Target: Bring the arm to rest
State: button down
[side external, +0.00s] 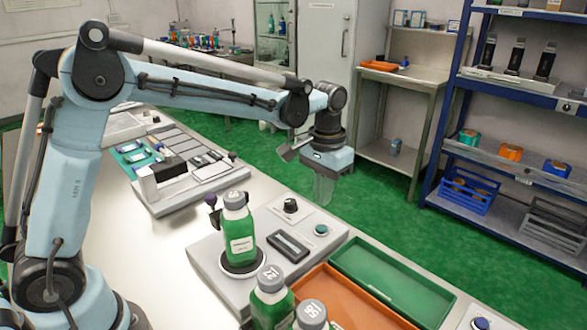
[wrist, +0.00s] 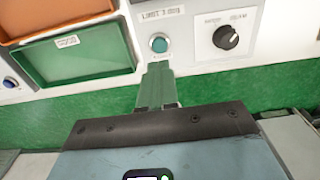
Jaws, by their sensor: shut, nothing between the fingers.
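My gripper (side external: 324,190) hangs at the end of my arm, pointing down, above the far edge of the bench near the sleeve applicator panel (side external: 205,256). In the wrist view my gripper (wrist: 158,72) shows its fingers together with nothing between them, just below a teal button (wrist: 159,43) on the panel. The button also shows in the side view (side external: 321,230). A green bottle with a grey cap (side external: 238,232) stands upright on the panel's round plate. My gripper is apart from the bottle, up and to its right.
Two more capped green bottles (side external: 270,298) stand at the front. An orange tray (side external: 345,300) and a green tray (side external: 392,283) lie right of the panel. Other devices (side external: 195,180) line the bench at left. A blue-framed shelf (side external: 455,110) stands across the green floor.

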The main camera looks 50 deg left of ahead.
jog(key=shift+f, duration=0.95)
notch_tip(320, 180, up, 10)
jog(key=a+f, duration=0.1)
jog(key=s+a+f+n+t, duration=0.2)
jog(key=s+a, duration=0.5)
jog(key=a, duration=0.2)
jog(key=s+a+f+n+t+y, duration=0.1)
jog(key=s+a+f+n, duration=0.1)
jog(key=s+a, duration=0.5)
jog(key=shift+s+a+f+t, duration=0.2)
jog(key=shift+s+a+t, duration=0.15)
jog(key=shift+a, duration=0.65)
